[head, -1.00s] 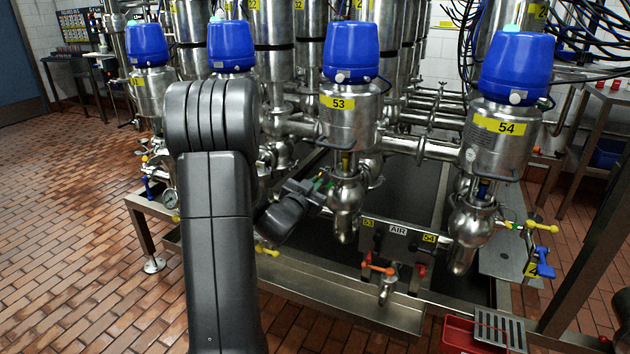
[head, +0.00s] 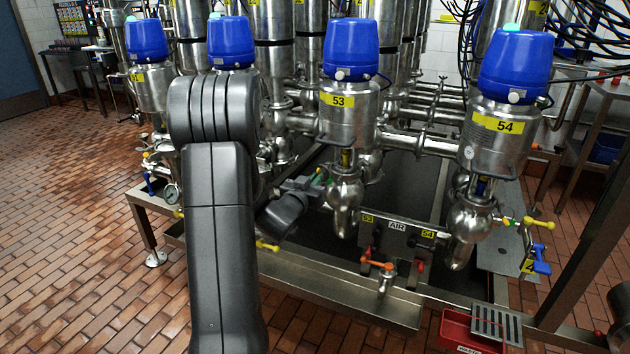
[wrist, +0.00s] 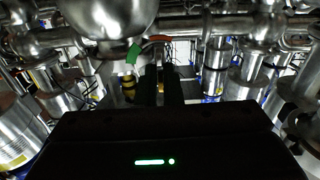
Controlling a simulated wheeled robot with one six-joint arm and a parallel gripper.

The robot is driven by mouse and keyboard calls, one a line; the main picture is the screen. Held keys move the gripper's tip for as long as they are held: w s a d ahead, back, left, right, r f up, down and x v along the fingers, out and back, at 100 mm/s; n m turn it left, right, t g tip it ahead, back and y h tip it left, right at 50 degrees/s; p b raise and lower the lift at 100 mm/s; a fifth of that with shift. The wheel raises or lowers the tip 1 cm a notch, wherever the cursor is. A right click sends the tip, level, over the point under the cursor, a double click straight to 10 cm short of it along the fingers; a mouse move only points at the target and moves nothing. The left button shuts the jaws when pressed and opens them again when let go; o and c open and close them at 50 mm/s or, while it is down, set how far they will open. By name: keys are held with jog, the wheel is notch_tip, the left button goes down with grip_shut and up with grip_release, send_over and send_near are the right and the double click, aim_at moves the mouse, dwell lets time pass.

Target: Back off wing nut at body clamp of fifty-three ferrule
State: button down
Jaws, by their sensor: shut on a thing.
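Valve 53 (head: 348,115) stands at centre in the head view, with a blue cap, a steel body and a yellow 53 label. Its rounded lower body (head: 345,195) hangs below the body clamp and shows as the large steel bulb in the wrist view (wrist: 108,18). My gripper (head: 322,184) reaches in from the left beside the clamp. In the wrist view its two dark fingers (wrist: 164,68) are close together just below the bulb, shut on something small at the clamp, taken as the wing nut. The fingers hide the nut itself. A green tag (wrist: 132,53) is beside the fingertips.
Valve 54 (head: 500,120) stands to the right, another blue-capped valve (head: 232,42) to the left behind my arm. An AIR panel (head: 398,227) with an orange-handled tap (head: 377,264) is below right. Steel pipes crowd behind. A red tray (head: 465,333) is at lower right.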

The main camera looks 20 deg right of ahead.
jog(key=c, duration=1.6)
grip_release()
jog(key=v, duration=1.3)
jog(key=shift+s+a+p, duration=0.25)
jog(key=shift+s+p, duration=0.05)
jog(key=shift+p, duration=0.05)
jog(key=x, duration=1.3)
jog(key=shift+w+d+b, duration=0.3)
jog(key=shift+b, duration=0.1)
jog(key=shift+a, duration=0.1)
